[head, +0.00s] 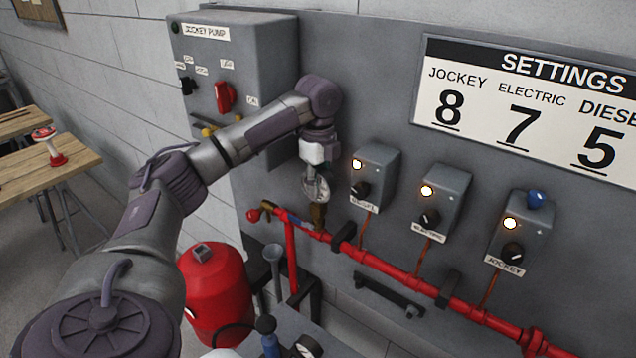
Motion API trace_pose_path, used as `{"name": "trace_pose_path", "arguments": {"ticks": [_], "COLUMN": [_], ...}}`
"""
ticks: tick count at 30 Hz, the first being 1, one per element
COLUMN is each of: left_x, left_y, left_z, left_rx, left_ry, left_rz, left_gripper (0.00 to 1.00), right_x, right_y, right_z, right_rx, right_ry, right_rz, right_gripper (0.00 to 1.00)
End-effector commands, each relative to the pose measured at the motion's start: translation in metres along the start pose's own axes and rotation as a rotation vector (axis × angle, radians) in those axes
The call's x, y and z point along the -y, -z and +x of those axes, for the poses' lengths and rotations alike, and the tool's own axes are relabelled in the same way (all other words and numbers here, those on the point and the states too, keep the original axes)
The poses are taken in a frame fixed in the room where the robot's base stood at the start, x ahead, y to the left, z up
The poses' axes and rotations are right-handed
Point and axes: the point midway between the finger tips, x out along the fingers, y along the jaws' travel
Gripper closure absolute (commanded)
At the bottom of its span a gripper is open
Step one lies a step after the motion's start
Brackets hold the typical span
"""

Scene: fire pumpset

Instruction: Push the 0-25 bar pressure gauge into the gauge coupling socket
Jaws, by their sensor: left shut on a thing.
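My left gripper (315,178) reaches in from the left and points down in front of the grey panel. It is shut on a small round grey-silver thing, which looks like the pressure gauge (318,190); its dial marking is not readable. A brass fitting (318,214), which looks like the gauge coupling socket, stands on the red pipe (391,260) directly below the gauge. Gauge and fitting appear lined up and very close; I cannot tell whether they touch or whether the gauge is inside. My right gripper is not in view.
Several grey switch boxes, one labelled JOCKEY (520,232), stand out from the panel right of my gripper. The jockey pump cabinet (232,70) is behind my arm. A red tank (214,295) stands below. Another dial gauge (308,347) shows at the bottom edge.

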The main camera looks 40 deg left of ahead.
Motion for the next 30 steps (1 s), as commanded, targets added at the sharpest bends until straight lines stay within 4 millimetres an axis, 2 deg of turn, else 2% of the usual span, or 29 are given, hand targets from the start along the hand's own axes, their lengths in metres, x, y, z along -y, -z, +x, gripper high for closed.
{"name": "trace_pose_path", "arguments": {"ticks": [6, 7, 11, 12, 23, 26, 30], "left_x": [0.0, 0.0, 0.0, 0.0, 0.0, 0.001, 0.001], "left_y": [0.0, 0.0, 0.0, 0.0, 0.0, 0.001, 0.001], "left_z": [-0.001, -0.001, -0.001, 0.0, -0.005, -0.017, -0.047], "left_rx": [0.0, 0.0, 0.0, 0.0, 0.0, -0.001, -0.003], "left_ry": [0.001, 0.001, 0.001, 0.0, 0.001, 0.002, 0.005], "left_rz": [0.0, 0.0, 0.0, 0.0, 0.0, 0.001, 0.001], "left_gripper": [1.0, 0.64, 0.43, 0.4, 0.4, 0.4, 0.4], "right_x": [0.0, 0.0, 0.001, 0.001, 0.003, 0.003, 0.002], "right_y": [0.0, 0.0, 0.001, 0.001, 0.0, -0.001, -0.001], "right_z": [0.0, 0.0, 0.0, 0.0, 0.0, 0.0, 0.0], "right_rx": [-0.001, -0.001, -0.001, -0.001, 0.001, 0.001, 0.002], "right_ry": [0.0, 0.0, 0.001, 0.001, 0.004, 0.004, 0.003], "right_rz": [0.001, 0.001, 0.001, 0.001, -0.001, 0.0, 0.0], "right_gripper": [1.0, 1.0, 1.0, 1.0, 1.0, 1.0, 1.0]}}
